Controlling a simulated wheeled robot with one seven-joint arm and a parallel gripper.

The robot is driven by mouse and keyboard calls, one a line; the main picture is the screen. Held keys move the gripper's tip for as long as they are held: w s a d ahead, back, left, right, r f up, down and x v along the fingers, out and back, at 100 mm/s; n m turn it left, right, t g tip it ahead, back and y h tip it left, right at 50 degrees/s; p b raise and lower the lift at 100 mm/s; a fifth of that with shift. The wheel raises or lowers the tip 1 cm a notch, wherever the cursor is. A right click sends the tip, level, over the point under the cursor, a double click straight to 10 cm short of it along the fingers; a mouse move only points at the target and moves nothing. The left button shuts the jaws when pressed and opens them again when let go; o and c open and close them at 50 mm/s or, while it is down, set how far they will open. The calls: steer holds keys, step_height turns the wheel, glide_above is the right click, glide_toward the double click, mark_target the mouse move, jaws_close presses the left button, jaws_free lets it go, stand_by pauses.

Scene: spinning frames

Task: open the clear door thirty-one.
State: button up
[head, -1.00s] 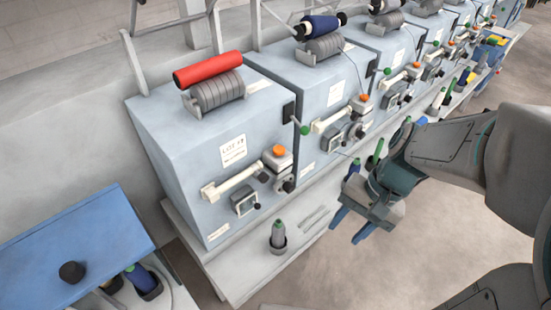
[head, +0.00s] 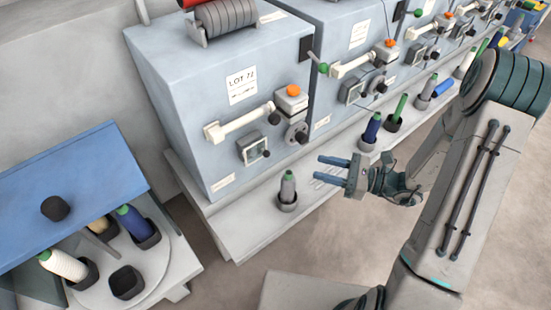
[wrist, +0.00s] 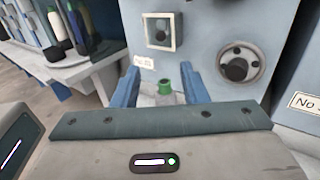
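No number thirty-one is readable, so I cannot tell which clear door it names. A small framed clear window (head: 253,149) sits low on the front of the nearest blue-grey machine (head: 170,110). A similar framed window with a dark knob (wrist: 158,32) shows in the wrist view, above a small, unclear label. My gripper (head: 331,169) points left, in front of the machines and apart from them. Its blue fingers are wide apart in the wrist view (wrist: 160,85).
A grey bobbin (head: 287,188) stands in a holder on the low ledge (head: 235,235). A blue-topped cabinet (head: 75,185) with bobbins in holders is at left. A round dark knob (wrist: 236,69) is right of the window in the wrist view. Floor before the ledge is clear.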

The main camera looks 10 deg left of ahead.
glide_toward(259, 155)
steer(key=a+r, duration=0.2)
steer(key=a, duration=0.3)
steer(key=shift+a, duration=0.15)
jaws_close()
